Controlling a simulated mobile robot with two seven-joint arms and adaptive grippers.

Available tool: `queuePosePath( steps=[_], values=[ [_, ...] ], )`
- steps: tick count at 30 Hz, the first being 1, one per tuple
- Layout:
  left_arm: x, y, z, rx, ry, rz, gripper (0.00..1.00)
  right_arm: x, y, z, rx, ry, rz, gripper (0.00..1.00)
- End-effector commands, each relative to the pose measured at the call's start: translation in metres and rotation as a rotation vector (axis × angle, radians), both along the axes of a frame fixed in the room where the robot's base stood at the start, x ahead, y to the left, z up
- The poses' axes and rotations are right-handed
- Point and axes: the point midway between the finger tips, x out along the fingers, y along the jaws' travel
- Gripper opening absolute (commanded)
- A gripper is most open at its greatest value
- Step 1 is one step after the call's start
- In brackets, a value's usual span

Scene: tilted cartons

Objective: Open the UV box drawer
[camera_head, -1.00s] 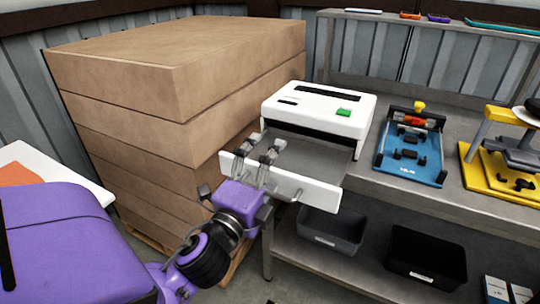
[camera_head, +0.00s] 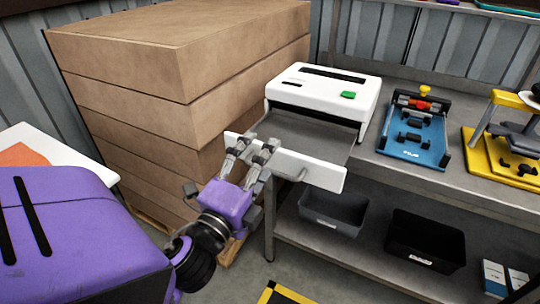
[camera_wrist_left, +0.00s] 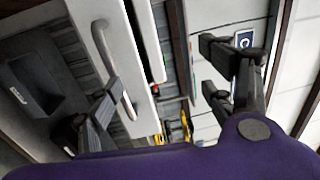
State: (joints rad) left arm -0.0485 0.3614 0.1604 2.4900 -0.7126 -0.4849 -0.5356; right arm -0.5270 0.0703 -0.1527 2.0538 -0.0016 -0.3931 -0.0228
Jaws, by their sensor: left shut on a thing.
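The UV box (camera_head: 322,97) is a white unit with a green button and a dark slot on top, standing on the grey bench. Its drawer is pulled out toward me, with a grey tray bed and a white front panel (camera_head: 315,171) that has a handle. My left gripper (camera_head: 250,150) is at the left part of this drawer front, shut on it, with its fingers reaching to the top edge. In the left wrist view the curved handle (camera_wrist_left: 106,60) shows beside one finger. The exact contact is partly hidden. My right gripper is not in view.
Stacked brown cartons (camera_head: 130,75) stand close on the left. A blue fixture (camera_head: 415,135) and a yellow fixture (camera_head: 500,155) sit on the bench to the right. A grey bin (camera_head: 333,212) and a black bin (camera_head: 426,242) are on the shelf below.

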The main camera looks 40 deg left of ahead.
Motion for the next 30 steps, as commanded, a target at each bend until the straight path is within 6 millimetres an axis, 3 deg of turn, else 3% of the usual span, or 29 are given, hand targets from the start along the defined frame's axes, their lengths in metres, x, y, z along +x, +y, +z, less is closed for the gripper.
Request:
queuePosePath(
  steps=[1, 3, 18, 30],
  values=[
    [-0.004, -0.003, 0.011, 0.004, -0.021, -0.004, 0.46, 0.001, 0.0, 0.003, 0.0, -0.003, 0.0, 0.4],
    [-0.008, -0.004, 0.009, 0.001, -0.017, -0.005, 0.28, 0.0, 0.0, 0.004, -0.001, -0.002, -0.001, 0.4],
    [-0.039, -0.012, -0.002, -0.004, -0.009, -0.004, 0.28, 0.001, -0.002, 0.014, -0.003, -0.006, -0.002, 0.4],
    [-0.041, -0.013, -0.003, -0.004, -0.008, -0.005, 0.28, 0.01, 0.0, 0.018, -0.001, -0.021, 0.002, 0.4]
  ],
)
